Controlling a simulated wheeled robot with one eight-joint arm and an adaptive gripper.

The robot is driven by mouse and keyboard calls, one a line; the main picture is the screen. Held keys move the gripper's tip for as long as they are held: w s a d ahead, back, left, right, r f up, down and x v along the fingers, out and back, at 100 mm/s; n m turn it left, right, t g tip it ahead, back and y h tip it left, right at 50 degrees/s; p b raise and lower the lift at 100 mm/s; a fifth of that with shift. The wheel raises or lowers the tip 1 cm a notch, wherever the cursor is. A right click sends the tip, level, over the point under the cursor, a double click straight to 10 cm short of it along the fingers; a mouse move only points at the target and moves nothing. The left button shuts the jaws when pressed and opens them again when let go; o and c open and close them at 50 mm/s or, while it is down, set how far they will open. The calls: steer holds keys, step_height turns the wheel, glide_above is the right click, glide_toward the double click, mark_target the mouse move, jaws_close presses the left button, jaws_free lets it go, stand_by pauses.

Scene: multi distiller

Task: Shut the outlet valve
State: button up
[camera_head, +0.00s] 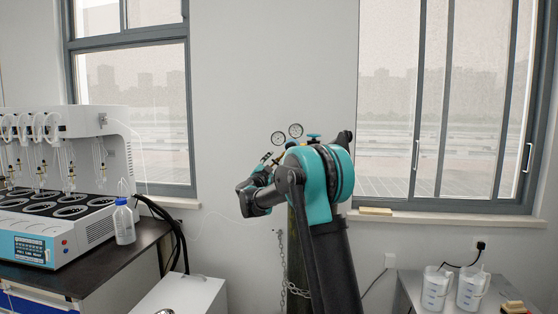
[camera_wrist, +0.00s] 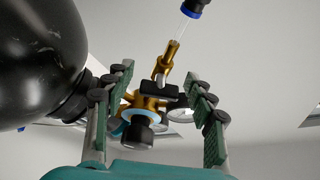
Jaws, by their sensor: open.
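My gripper (camera_wrist: 160,80) is open in the wrist view, with a green-padded finger on each side of a brass regulator (camera_wrist: 170,58). Between the fingers are a black bar-shaped handle (camera_wrist: 158,91) and a black round knob (camera_wrist: 139,132) with a pale blue ring. I cannot tell for sure which of them is the outlet valve, or whether either finger touches them. In the head view, two round gauges (camera_head: 295,130) and a blue knob (camera_head: 313,136) show at the cylinder top. My arm hides much of the regulator and the gripper there.
A dark gas cylinder (camera_head: 296,248) stands against the wall, held by a chain (camera_head: 283,255). A bench with a distiller (camera_head: 50,222) and a wash bottle (camera_head: 123,222) is at the left. Two jugs (camera_head: 436,288) stand on a low table at the right.

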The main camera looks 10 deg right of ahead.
steer(key=shift+x, duration=1.6)
jaws_close()
